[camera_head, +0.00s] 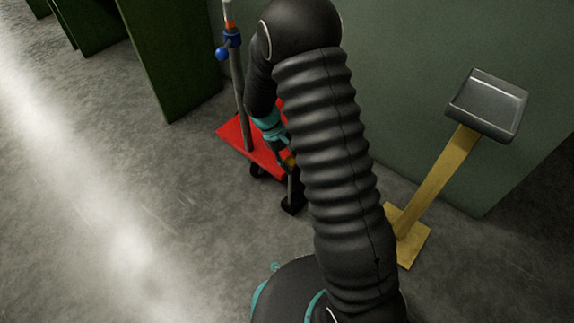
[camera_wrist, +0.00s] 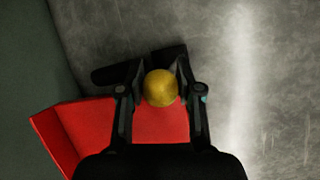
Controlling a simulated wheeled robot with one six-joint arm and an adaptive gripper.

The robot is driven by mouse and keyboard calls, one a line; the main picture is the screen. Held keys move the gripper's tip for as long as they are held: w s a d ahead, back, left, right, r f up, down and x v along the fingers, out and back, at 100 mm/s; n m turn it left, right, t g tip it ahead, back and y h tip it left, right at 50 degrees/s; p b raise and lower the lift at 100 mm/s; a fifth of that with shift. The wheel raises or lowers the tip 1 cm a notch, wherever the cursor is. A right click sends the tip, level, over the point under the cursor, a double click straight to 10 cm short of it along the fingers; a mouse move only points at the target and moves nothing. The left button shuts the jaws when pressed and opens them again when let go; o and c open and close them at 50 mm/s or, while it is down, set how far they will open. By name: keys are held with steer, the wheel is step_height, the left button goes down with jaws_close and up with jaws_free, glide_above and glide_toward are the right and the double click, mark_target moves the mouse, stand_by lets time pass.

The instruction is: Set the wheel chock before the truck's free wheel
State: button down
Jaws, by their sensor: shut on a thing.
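The truck (camera_head: 235,133) is a low red platform with an upright grey pole; its red deck also shows in the wrist view (camera_wrist: 75,132). A dark wheel (camera_head: 256,169) shows under its near edge. The wheel chock (camera_head: 292,207) is a black block at the foot of a thin rod, low beside the truck's near right corner. My gripper (camera_head: 287,154) is shut on the chock's yellow ball knob (camera_wrist: 160,88). In the wrist view a black shape (camera_wrist: 115,74) lies beyond the knob, partly hidden by the fingers. I cannot tell whether the chock touches floor or wheel.
A yellow post with a grey slanted box (camera_head: 487,104) stands on the right. A blue knob (camera_head: 222,54) sits on the truck's pole. Dark green panels (camera_head: 172,55) and a green wall (camera_head: 405,70) stand behind. The grey floor (camera_head: 110,200) at left is clear.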

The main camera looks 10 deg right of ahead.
steer(key=shift+w+d, duration=0.6)
steer(key=shift+d, duration=0.2)
steer(key=shift+w+d, duration=0.6)
steer(key=shift+d, duration=0.2)
steer(key=c, duration=0.7)
jaws_free()
steer(key=v, duration=1.2)
